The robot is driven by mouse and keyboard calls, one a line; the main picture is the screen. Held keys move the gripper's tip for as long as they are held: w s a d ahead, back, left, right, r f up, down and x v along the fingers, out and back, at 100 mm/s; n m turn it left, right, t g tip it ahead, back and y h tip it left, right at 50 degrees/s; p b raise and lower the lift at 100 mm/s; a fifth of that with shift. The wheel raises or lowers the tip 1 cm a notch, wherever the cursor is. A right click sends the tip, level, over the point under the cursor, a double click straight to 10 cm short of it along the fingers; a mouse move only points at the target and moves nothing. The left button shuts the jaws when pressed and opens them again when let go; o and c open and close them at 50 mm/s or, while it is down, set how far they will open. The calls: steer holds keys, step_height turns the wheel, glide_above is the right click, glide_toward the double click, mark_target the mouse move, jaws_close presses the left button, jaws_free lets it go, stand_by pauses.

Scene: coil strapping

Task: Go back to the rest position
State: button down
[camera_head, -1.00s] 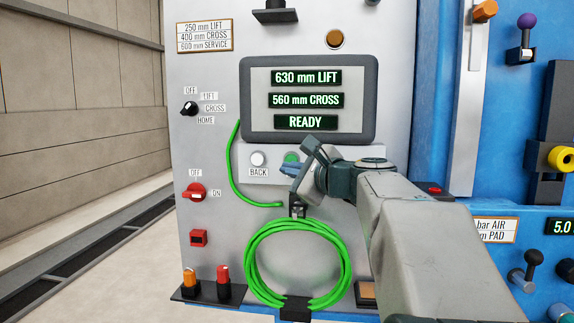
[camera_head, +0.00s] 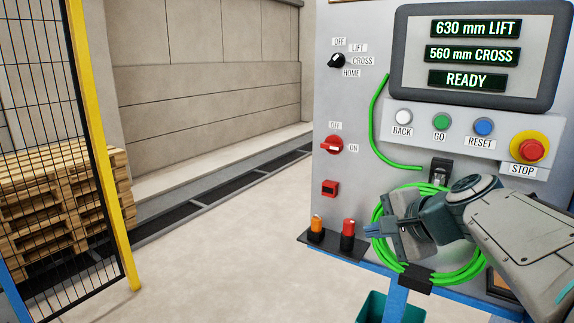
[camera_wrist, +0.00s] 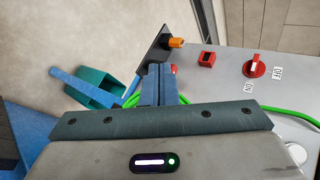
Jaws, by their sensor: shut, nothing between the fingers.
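My gripper (camera_head: 383,229) is in front of the lower part of the grey control panel (camera_head: 345,105) and partly covers the coiled green cable (camera_head: 466,268). In the wrist view the two blue fingers of my gripper (camera_wrist: 158,70) lie together with nothing between them. The panel screen (camera_head: 474,53) reads 630 mm LIFT, 560 mm CROSS and READY. The green GO button (camera_head: 442,122), white BACK button (camera_head: 404,117), blue RESET button (camera_head: 484,127) and red STOP button (camera_head: 531,149) are all uncovered.
A teal bin (camera_head: 373,309) stands below the panel. A small shelf with an orange and a red plug (camera_head: 348,235) sticks out at the panel's lower left. A mesh fence with a yellow post (camera_head: 104,150) and wooden pallets (camera_head: 60,200) are at left. The floor between is clear.

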steer(key=s+a+f+n+g+h, duration=0.2)
steer(key=s+f+n+g+h, duration=0.3)
steer(key=s+f+n, duration=0.8)
steer(key=s+f+g, duration=0.1)
steer(key=s+f, duration=0.2)
steer(key=shift+s+f, duration=0.2)
steer(key=shift+f, duration=0.15)
steer(key=shift+a, duration=0.1)
stand_by(1.2)
steer(key=w+d+r+n+t+y, duration=0.2)
steer(key=w+d+r+n+t, duration=0.2)
steer(key=w+r+n, duration=0.8)
steer(key=w+d+r+n+t, duration=0.2)
steer(key=w+d+r, duration=0.2)
steer(key=r, duration=0.7)
steer(key=w+d+r+n+t+b, duration=0.1)
steer(key=w+d+r+n+t, duration=0.1)
steer(key=r, duration=0.9)
steer(key=shift+w+d+t+h, duration=0.3)
steer(key=shift+w+d+t, duration=0.5)
steer(key=shift+w+d, duration=0.6)
steer(key=shift+s+d+r, duration=0.1)
steer(key=shift+s+d, duration=0.15)
